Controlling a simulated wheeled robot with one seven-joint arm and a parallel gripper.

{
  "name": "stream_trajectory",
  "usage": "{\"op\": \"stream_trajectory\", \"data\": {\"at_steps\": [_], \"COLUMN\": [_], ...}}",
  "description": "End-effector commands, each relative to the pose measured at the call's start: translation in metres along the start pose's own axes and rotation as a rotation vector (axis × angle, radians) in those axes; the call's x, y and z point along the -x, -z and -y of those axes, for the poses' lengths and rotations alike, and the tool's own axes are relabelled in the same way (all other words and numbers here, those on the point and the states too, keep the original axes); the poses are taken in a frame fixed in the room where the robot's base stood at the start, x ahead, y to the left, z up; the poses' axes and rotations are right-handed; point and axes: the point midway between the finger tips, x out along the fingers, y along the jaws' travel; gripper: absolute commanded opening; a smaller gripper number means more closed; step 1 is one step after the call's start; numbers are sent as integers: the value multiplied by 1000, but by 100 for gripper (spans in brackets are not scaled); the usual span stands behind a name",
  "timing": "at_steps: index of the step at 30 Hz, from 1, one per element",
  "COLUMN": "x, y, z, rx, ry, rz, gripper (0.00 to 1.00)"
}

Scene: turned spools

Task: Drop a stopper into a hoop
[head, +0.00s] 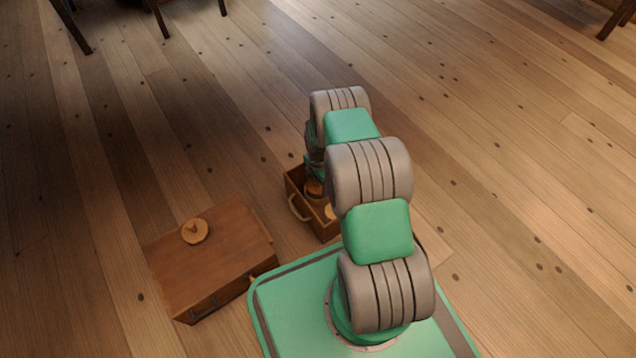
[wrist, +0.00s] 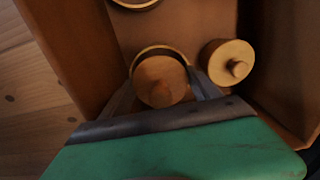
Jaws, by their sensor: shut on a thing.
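My gripper (wrist: 163,74) is shut on a round wooden stopper (wrist: 160,84) with a small knob, low inside an open wooden box. A thin pale yellow hoop (wrist: 160,48) shows as an arc just beyond the held stopper. I cannot tell whether the stopper is inside it or above it. A second stopper (wrist: 228,62), paler and knobbed, is in the box to the right, apart from the fingers. Part of another ring-shaped thing (wrist: 135,3) is cut off at the top edge. In the head view my arm hides the fingers.
The open box (head: 297,181) has a rope handle and stands close to my base. A closed wooden chest (head: 223,262) lies to its left, with a knobbed round wooden piece (head: 195,231) on top. Dark furniture legs (head: 157,18) stand far back. The plank floor between is clear.

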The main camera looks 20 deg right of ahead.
Motion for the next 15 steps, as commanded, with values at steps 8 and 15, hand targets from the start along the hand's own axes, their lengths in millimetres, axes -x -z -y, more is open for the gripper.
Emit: {"op": "stream_trajectory", "data": {"at_steps": [8, 15], "x": [0, -4], "y": [0, 0], "z": [0, 0], "rx": [0, 0], "ry": [0, -1], "rz": [0, 0], "gripper": [27, 27]}}
